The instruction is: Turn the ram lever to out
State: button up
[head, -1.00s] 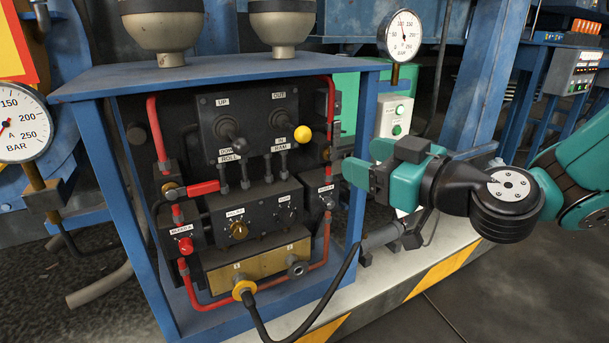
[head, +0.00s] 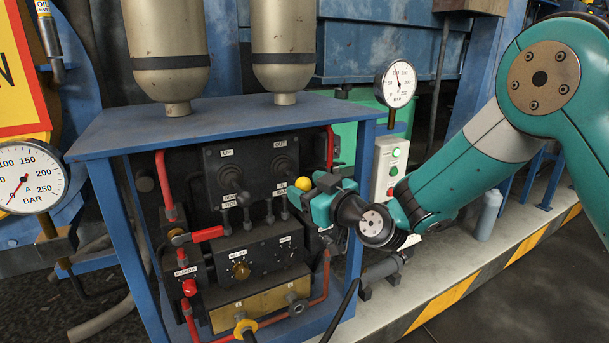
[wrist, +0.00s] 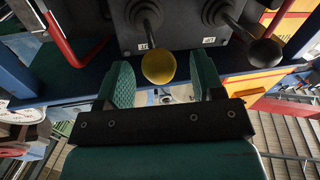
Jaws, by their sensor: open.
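The ram lever ends in a yellow ball knob (head: 303,184) on the dark valve panel. It points down toward the IN label, below OUT. My gripper (head: 306,195) is at the panel's right side, beside the knob. In the wrist view, the yellow knob (wrist: 158,68) lies between the two green fingers of my gripper (wrist: 163,62), with room on both sides. The jaws are open.
The roll lever with a dark knob (head: 244,199) stands close left of the ram lever. A blue frame (head: 113,237) surrounds the panel. A red-handled lever (head: 207,234) and red pipes are at the left. A pressure gauge (head: 396,84) stands at the back right.

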jog(key=shift+x, duration=0.9)
jog(key=shift+c, duration=0.3)
